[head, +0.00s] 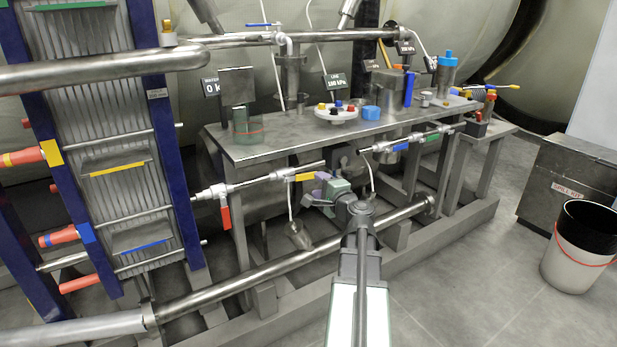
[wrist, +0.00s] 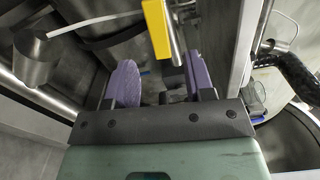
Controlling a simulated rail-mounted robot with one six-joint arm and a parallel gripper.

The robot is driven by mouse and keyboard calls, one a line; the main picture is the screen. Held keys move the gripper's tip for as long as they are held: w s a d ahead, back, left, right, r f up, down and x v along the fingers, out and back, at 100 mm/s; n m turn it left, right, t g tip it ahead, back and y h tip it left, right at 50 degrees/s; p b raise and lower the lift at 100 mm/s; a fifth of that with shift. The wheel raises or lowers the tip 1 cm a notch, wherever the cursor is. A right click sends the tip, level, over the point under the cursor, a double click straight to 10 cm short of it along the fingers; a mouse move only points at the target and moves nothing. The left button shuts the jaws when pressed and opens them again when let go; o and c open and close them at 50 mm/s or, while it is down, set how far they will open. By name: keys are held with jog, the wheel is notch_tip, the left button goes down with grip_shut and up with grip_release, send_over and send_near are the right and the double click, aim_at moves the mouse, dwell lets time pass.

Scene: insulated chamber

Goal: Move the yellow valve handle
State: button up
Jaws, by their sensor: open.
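A yellow valve handle (head: 305,177) sits on the pipe below the front edge of the steel bench, just left of my gripper (head: 322,180). It also shows at the top of the wrist view (wrist: 157,28), as a yellow sleeve on a metal lever. In the wrist view my gripper (wrist: 160,85) is open, with purple pads apart and nothing held between them. The handle appears past the pads, and I see no contact. A second yellow lever (head: 498,87) is at the far right end of the bench.
A red valve handle (head: 225,215) hangs left along the same pipe; blue (head: 400,146) and green (head: 432,138) handles are to the right. The steel bench (head: 270,148) is above my gripper, and a thick pipe (head: 290,265) runs below. Open floor lies front right, before a bucket (head: 575,260).

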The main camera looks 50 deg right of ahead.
aim_at(309, 176)
jog(key=x, duration=0.6)
jog(key=shift+w+f, duration=0.1)
jog(key=shift+w, duration=0.25)
grip_shut()
